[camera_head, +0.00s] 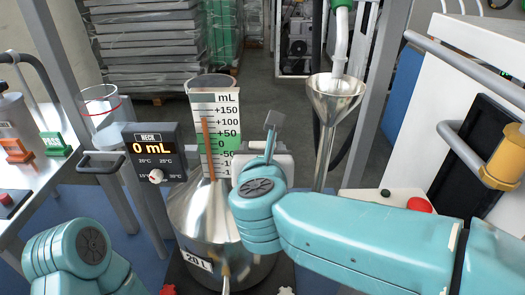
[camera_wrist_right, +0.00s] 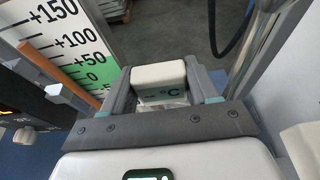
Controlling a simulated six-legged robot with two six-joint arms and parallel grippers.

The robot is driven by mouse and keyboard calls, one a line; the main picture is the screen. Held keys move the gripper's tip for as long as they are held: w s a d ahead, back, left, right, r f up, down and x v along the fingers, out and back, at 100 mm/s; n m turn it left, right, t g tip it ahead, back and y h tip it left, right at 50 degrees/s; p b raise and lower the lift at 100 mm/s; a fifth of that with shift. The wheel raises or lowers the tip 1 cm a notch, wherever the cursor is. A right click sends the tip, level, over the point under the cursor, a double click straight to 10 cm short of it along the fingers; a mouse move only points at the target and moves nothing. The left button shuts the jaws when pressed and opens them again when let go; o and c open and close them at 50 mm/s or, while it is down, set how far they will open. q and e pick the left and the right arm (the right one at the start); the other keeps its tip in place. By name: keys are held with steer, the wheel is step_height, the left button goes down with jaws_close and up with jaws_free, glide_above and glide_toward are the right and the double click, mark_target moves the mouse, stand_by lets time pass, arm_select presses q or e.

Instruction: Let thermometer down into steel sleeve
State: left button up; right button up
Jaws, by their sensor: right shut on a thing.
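My right gripper (camera_head: 270,137) is beside the graduated neck of the steel vessel, on its right. The steel vessel (camera_head: 197,215), marked 20 L, stands under the gripper. I cannot make out the steel sleeve; the gripper and forearm cover the vessel's right shoulder. Part of my left arm shows at lower left, but its gripper is out of view.
The neck scale (camera_head: 226,125) rises close to the gripper's left. A display reading 0 mL (camera_head: 152,148) is further left. A steel funnel (camera_head: 335,97) stands to the right, with a hose above. A clear beaker (camera_head: 103,112) and a white bench (camera_head: 25,170) are at left.

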steer(key=shift+f+b, duration=1.35)
steer(key=shift+f, duration=0.05)
steer(key=o, duration=0.8)
steer(key=shift+c, duration=0.2)
steer(key=o, duration=0.4)
steer(key=shift+d, duration=0.15)
steer(key=shift+a+r, duration=0.1)
steer(key=shift+a, duration=0.15)
steer(key=shift+s, duration=0.1)
